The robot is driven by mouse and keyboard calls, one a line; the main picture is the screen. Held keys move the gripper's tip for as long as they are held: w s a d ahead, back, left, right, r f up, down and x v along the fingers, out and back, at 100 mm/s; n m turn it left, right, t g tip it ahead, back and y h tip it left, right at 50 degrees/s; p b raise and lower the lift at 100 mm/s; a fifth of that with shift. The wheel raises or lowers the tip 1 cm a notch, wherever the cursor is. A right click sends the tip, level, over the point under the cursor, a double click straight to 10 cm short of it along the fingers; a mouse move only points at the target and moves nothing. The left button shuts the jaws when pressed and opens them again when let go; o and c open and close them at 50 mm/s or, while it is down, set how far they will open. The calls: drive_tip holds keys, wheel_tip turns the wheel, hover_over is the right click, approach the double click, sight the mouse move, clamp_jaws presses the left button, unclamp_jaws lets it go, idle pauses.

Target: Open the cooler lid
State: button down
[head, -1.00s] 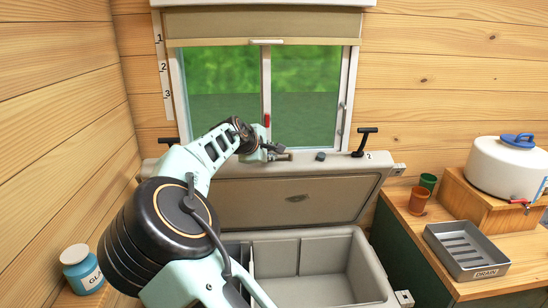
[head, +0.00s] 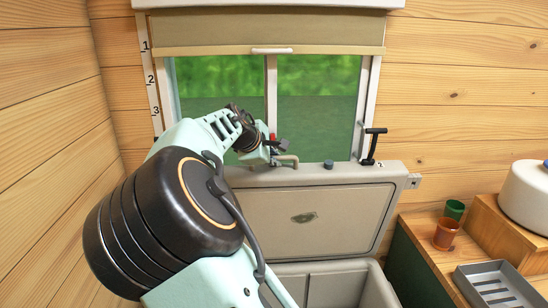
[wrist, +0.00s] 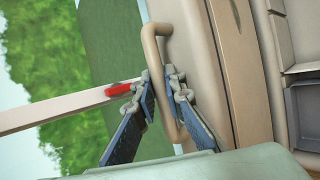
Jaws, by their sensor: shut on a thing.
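The cooler lid (head: 355,221) stands raised, close to upright, at the back of the cooler below the window. Its beige inner panel with a dark oval badge faces me. The open cooler box (head: 331,282) shows below it, with grey walls. My gripper (head: 277,150) is at the lid's top edge, shut on the tan lid handle (head: 291,159). In the wrist view the handle (wrist: 149,45) is a bent bar passing between my two fingers (wrist: 166,92). My arm hides the left part of the lid and box.
The window (head: 318,115) is close behind the lid's top edge. A black T-shaped latch (head: 373,146) stands at the lid's right end. On the right counter are a green cup (head: 454,209), an orange cup (head: 446,234), a grey drain tray (head: 497,286) and a white tank (head: 528,190).

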drive_tip(key=shift+w, duration=0.15)
idle(0.3)
drive_tip(key=c, duration=2)
unclamp_jaws()
drive_tip(key=shift+o, duration=0.2)
drive_tip(key=v, duration=1.2)
